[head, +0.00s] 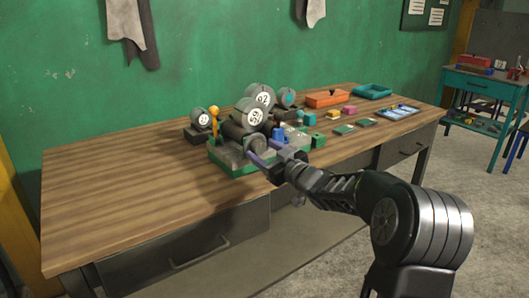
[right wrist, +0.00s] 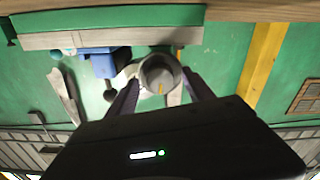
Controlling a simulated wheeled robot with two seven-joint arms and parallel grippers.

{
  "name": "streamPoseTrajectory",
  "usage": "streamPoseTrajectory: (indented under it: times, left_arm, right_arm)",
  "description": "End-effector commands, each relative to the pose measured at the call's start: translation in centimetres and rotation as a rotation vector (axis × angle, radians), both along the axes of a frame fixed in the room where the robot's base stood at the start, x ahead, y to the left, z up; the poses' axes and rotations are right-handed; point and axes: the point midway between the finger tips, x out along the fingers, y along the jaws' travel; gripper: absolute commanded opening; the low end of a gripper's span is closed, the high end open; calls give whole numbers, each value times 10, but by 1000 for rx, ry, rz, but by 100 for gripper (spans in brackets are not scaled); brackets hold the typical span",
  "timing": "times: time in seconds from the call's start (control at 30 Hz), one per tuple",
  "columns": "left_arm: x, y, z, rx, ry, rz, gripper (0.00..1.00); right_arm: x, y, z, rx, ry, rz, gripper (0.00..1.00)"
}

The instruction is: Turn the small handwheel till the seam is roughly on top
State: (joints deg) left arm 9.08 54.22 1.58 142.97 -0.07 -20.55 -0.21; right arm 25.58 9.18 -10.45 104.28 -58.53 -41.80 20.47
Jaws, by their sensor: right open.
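The small handwheel (right wrist: 160,72) is a round grey knob in the right wrist view, with a short orange mark on the lower part of its face in the picture. My right gripper (right wrist: 159,80) is open, with one dark finger on each side of the wheel; I cannot tell whether they touch it. In the head view my right gripper (head: 267,158) is at the front of a grey machine on a green base (head: 236,169). My left gripper is not in view.
A blue block (right wrist: 103,65) is close beside the wheel. Round dials (head: 256,116) stand on the machine. Small blocks, an orange box (head: 326,98) and a teal tray (head: 372,91) lie farther right. The left part of the wooden table (head: 110,195) is clear.

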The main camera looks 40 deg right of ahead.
Motion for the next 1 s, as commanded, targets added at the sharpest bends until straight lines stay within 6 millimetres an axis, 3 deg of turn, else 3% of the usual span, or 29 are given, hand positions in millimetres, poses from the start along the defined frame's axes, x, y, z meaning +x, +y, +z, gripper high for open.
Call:
streamPoseTrajectory:
  times: [0.17, 0.9, 1.0]
  left_arm:
    - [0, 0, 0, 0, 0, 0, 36]
    - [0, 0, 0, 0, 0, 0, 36]
    - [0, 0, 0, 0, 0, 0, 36]
  right_arm:
    - [0, 0, 0, 0, 0, 0, 61]
    - [0, 0, 0, 0, 0, 0, 0]
    - [0, 0, 0, -1, 0, 0, 0]
